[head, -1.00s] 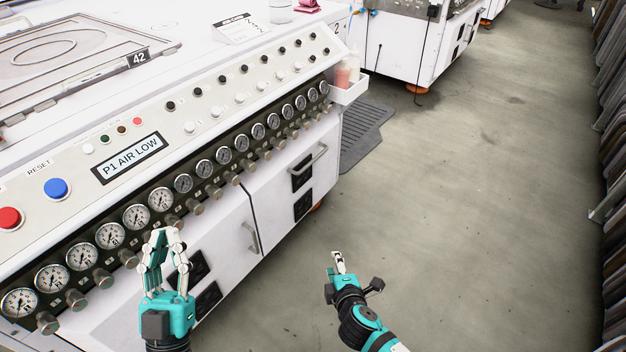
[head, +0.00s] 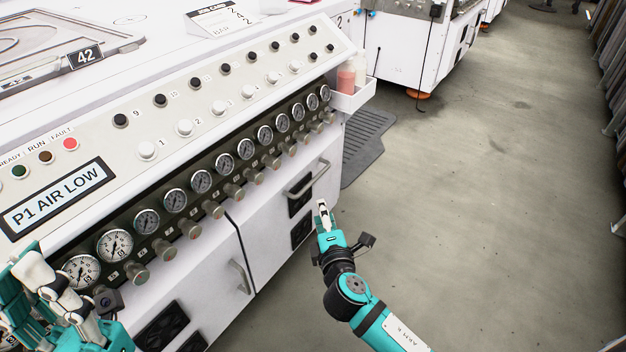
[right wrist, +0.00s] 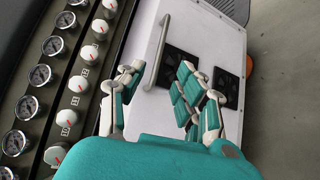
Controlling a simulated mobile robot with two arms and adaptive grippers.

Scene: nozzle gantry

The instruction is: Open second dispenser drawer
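The white front of the machine has two panels with bar handles. The far panel (head: 268,222) has a grey handle (head: 306,179), and the near panel (head: 205,282) has its own handle (head: 240,277). Both look closed. My right gripper (head: 323,208) is just in front of the far panel, close to its handle. In the right wrist view my right gripper (right wrist: 160,95) is open and empty, with the handle (right wrist: 157,55) beyond and between its fingers. My left gripper (head: 48,275) is at the lower left by the gauges, partly cut off; its opening is unclear.
A row of gauges (head: 174,201) and knobs (head: 190,229) runs above the panels. A display (head: 57,198) reads "P1 AIR LOW". A side tray with bottles (head: 352,95) sticks out at the machine's far end, above a dark mat (head: 368,140). The floor to the right is clear.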

